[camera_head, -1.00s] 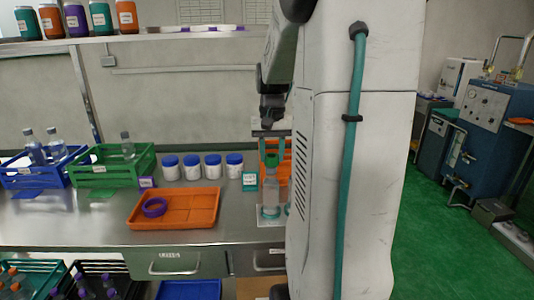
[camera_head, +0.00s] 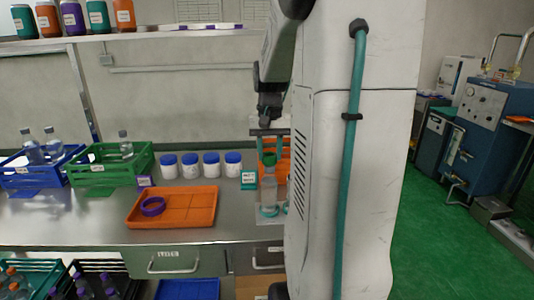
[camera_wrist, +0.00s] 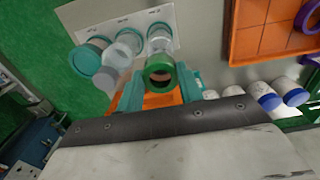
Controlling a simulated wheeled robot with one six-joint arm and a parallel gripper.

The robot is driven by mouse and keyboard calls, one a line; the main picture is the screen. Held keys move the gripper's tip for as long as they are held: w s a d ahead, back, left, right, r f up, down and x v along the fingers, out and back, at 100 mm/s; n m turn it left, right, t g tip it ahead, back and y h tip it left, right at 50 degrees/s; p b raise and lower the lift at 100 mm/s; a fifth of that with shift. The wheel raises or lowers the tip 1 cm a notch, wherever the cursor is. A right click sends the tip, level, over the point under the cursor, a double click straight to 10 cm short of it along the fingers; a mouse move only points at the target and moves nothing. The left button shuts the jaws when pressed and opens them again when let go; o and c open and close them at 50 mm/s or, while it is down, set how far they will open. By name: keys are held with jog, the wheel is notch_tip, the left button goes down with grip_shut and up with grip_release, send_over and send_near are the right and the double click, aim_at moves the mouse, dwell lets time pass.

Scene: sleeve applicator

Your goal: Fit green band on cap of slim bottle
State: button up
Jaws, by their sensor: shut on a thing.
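My gripper (camera_head: 270,146) has teal fingers and is shut on the green band (camera_wrist: 160,80). In the head view the green band (camera_head: 269,159) is at the top of a clear bottle (camera_head: 269,188) standing on a white plate. In the wrist view the band is level with the near end of a clear bottle (camera_wrist: 159,44). The inside of the ring looks dark and brownish. I cannot tell whether the band is around the cap or just above it.
An orange tray (camera_head: 190,217) with a purple ring (camera_head: 153,206) lies on the bench to the left. White jars with blue lids (camera_head: 201,166), a green crate (camera_head: 92,178) and a blue crate (camera_head: 20,182) stand behind. My own arm column hides the bench's right side.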

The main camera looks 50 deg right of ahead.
jog(key=shift+f, duration=0.15)
jog(key=shift+f, duration=1.25)
jog(key=o, duration=1)
jog(key=o, duration=0.5)
jog(key=shift+r, duration=0.1)
jog(key=shift+r, duration=5.4)
